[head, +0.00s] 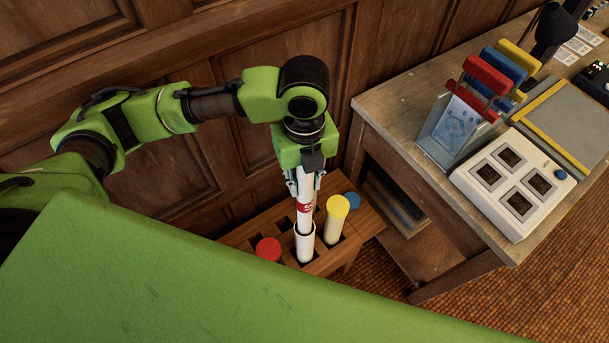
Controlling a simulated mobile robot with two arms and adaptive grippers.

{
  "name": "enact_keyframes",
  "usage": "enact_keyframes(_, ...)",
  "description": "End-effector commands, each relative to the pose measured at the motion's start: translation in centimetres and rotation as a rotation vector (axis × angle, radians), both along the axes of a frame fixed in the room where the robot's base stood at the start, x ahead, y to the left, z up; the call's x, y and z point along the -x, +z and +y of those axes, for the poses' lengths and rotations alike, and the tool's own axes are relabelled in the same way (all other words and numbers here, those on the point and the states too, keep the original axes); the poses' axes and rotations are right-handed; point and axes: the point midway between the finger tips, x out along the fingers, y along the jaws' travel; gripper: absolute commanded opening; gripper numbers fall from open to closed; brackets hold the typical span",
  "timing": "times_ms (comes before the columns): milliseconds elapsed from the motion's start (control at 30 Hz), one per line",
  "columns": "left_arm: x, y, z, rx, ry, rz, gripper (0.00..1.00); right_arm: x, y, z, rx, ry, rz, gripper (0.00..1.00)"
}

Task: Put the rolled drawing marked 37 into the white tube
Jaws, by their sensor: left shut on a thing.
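My left gripper (304,182) is shut on the upper part of a rolled drawing (305,220), a white roll with a red band. The mark on the band is too small to read. The roll hangs nearly upright, with its lower end at the mouth of the white tube (306,249). I cannot tell how deep inside the mouth it is. The white tube stands in a wooden rack (372,220) against the panelled wall. My right gripper is not in view.
A yellow-capped tube (337,213) stands just right of the white tube, with a blue cap (351,200) behind it. A red cap (268,248) is to the left. A wooden desk (390,104) at right bears a clear holder (456,131) and a white box (513,186).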

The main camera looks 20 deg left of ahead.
Motion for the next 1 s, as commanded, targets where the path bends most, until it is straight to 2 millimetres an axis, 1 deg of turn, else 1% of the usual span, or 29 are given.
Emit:
enact_keyframes(33,0.0,-0.6,0.0,0.000,0.000,0.001,0.01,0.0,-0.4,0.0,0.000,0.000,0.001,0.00)
enact_keyframes(100,0.1,-1.2,0.0,0.000,0.000,0.003,0.01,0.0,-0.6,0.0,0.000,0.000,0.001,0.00)
enact_keyframes(1000,0.0,-8.4,0.0,0.000,0.001,0.003,0.01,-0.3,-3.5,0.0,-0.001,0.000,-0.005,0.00)
